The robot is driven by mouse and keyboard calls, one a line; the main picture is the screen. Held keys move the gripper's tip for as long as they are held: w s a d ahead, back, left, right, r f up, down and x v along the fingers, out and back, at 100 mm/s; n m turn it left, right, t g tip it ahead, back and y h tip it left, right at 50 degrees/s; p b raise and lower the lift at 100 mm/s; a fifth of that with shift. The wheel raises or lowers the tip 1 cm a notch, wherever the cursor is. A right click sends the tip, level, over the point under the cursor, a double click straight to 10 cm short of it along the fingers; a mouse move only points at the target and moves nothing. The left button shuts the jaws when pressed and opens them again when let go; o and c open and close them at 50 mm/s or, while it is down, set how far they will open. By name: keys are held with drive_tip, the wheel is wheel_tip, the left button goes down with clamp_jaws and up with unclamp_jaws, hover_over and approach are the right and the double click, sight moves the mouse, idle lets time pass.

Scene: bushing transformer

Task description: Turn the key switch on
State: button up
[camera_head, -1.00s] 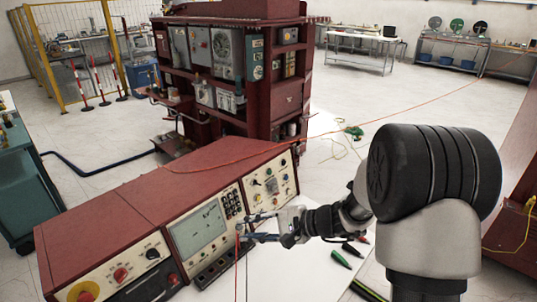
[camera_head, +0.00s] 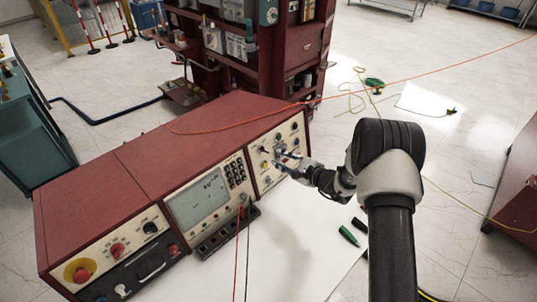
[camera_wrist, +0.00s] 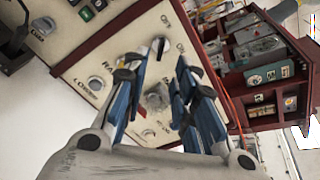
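The cream control panel (camera_head: 268,147) at the right end of the red console carries several knobs. In the wrist view the same panel (camera_wrist: 118,52) shows a grey metallic piece (camera_wrist: 156,97) that may be the key switch, with a black knob (camera_wrist: 158,48) above it and a round grey knob (camera_wrist: 96,83) to its left. My gripper (camera_head: 281,158) is at this panel. In the wrist view my gripper (camera_wrist: 160,78) has its blue fingers apart, one on each side of the grey piece. Contact cannot be told, and the fingers hide part of the panel.
The console's screen and keypad section (camera_head: 207,200) stands left of my gripper, with red and black leads below it. A red emergency button (camera_head: 82,274) is at the far left. Green and black markers (camera_head: 349,236) lie on the white surface. A red cabinet (camera_head: 285,50) stands behind.

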sight(267, 152)
drive_tip(key=b+x, duration=0.1)
drive_tip(key=x, duration=0.7)
drive_tip(key=shift+w+a, duration=0.1)
drive_tip(key=shift+w, duration=0.1)
clamp_jaws()
